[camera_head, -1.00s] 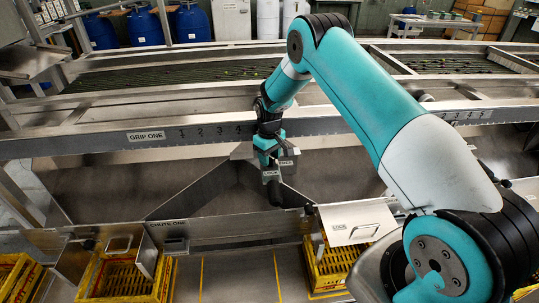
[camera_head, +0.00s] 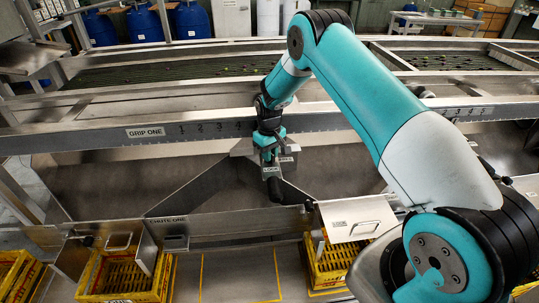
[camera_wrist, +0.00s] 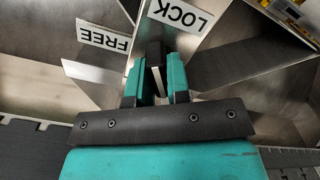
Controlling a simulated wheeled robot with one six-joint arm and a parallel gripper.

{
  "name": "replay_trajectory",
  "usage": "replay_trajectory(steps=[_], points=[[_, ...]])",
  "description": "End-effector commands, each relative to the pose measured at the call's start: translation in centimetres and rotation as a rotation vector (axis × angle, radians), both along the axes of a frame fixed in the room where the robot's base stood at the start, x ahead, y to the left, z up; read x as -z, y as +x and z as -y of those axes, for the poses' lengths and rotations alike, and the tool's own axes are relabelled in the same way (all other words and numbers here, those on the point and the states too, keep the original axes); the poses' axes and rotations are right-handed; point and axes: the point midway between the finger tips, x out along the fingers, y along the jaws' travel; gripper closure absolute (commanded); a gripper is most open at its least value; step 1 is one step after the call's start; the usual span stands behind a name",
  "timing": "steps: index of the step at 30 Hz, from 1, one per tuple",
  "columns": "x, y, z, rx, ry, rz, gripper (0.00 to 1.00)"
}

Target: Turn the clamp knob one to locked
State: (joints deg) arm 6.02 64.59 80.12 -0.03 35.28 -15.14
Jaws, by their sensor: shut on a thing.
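The clamp knob shows in the wrist view as a narrow dark piece (camera_wrist: 155,54) between the fingertips. My gripper (camera_wrist: 157,82) is shut on it, one teal finger on each side. It points between the FREE label (camera_wrist: 103,37) and the LOCK label (camera_wrist: 180,14). In the head view my gripper (camera_head: 268,150) is at the clamp below the long rail, with the LOCK label (camera_head: 272,172) and the other label (camera_head: 286,158) beside it. A dark rounded part (camera_head: 276,191) hangs below the LOCK label. The fingers hide much of the knob, so its exact angle is unclear.
The rail with the GRIP ONE plate (camera_head: 145,132) runs behind the gripper. Sloping metal chute walls (camera_head: 190,192) lie on both sides. Yellow crates (camera_head: 120,276) stand below, and a handled metal flap (camera_head: 357,218) is at the right.

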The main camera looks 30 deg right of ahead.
Motion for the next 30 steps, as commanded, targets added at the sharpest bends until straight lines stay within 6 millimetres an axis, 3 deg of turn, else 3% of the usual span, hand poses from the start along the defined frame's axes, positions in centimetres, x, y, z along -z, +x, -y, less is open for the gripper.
replay_trajectory(steps=[18,30], points=[[0.09,0.04,0.11,0.442,-0.002,0.001,1.00],[-0.07,0.04,0.13,0.568,-0.002,0.001,1.00]])
